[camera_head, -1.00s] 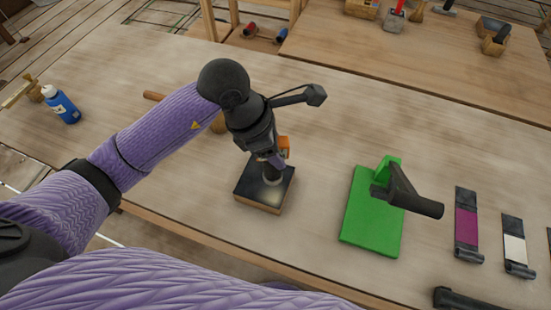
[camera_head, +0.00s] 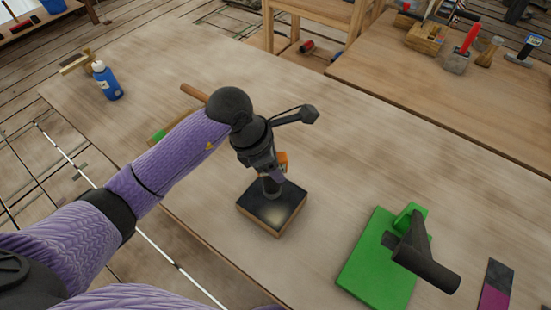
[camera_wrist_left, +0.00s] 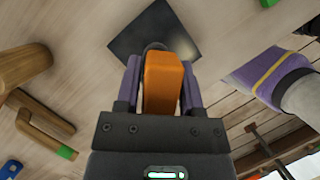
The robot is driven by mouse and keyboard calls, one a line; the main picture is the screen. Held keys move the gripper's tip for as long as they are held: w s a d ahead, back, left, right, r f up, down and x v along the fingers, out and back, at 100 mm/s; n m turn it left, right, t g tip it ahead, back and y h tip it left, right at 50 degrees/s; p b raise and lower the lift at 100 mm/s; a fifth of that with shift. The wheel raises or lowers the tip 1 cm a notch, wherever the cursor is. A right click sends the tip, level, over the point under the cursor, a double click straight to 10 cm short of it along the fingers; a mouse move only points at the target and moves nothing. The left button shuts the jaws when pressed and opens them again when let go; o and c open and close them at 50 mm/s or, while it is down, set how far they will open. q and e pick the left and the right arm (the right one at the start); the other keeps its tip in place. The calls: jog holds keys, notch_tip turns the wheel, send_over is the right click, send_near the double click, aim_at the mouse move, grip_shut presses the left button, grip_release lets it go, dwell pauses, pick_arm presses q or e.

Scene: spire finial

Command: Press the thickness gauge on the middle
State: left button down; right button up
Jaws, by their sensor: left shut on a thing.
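My left gripper (camera_head: 272,178) is shut on the orange thickness gauge (camera_head: 282,160). It points down above a square block with a glossy black top (camera_head: 262,207). The gauge's lower end looks to be at or just over the middle of the black top; I cannot tell whether it touches. In the left wrist view the orange gauge (camera_wrist_left: 163,82) sits between the two purple fingers (camera_wrist_left: 161,92), with the black top (camera_wrist_left: 150,30) beyond it. The gauge's far end is mostly hidden there.
A purple and dark strip (camera_head: 495,285) lies at the right edge. A blue bottle (camera_head: 108,82) stands at the far left. A wooden handle (camera_head: 194,92) lies behind my arm. Bare table surrounds the block.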

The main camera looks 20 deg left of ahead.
pick_arm(q)
jog(key=shift+r, duration=0.1)
dwell(0.5)
jog(key=shift+f+b, duration=0.3)
jog(key=shift+f, duration=0.15)
jog(key=shift+f+b, duration=0.8)
jog(key=shift+f, duration=0.2)
dwell(0.6)
notch_tip(320, 180, up, 5)
jog(key=p, duration=0.4)
jog(key=shift+r, duration=0.1)
jog(key=shift+f, duration=0.2)
dwell(0.7)
